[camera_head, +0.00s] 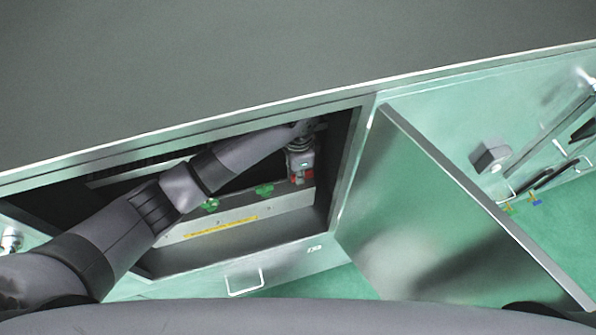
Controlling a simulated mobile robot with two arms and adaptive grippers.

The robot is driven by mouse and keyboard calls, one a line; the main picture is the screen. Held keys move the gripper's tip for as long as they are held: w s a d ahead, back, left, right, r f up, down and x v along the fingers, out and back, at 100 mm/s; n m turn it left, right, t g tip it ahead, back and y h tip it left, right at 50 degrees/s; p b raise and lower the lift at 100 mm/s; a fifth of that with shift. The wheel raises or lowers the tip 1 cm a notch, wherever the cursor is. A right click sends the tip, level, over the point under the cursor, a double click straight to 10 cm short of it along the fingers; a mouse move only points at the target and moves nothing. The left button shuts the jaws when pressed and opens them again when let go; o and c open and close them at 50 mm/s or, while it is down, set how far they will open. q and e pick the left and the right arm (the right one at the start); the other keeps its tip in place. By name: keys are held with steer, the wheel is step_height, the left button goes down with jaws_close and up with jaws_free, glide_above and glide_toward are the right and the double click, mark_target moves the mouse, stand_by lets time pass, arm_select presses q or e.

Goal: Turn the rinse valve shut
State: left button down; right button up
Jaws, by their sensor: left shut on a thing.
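My left arm reaches into an open cabinet (345,170). My left gripper (301,176) is at the right side of the opening, pointing down. It is shut on a small red part (308,175), which looks like a valve handle; the fingers hide most of it. Two green valve handles (264,190) (210,205) sit to its left, above a pale panel with a yellow label strip (220,229). I cannot read which valve is the rinse valve. My right gripper is not in view.
A hinged door (440,220) stands open to the right of the cabinet. The dark top (250,60) overhangs the opening. A drawer with a handle (245,288) is below. A grey box (490,155) and dark bars are at the far right.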

arm_select(q)
steer(key=shift+w+m, duration=0.1)
steer(key=shift+m, duration=0.2)
steer(key=m, duration=0.5)
steer(key=shift+w, duration=0.3)
steer(key=m, duration=0.5)
steer(key=shift+w+d+m, duration=0.15)
steer(key=shift+w+m, duration=0.1)
steer(key=shift+m, duration=0.15)
steer(key=m, duration=0.3)
steer(key=shift+w+d, duration=0.1)
steer(key=shift+d, duration=0.05)
steer(key=shift+w+d+m+b, duration=0.1)
steer(key=shift+m+b, duration=0.35)
steer(key=shift+m, duration=1.25)
steer(key=shift+r, duration=0.1)
steer(key=c, duration=1.7)
jaws_free()
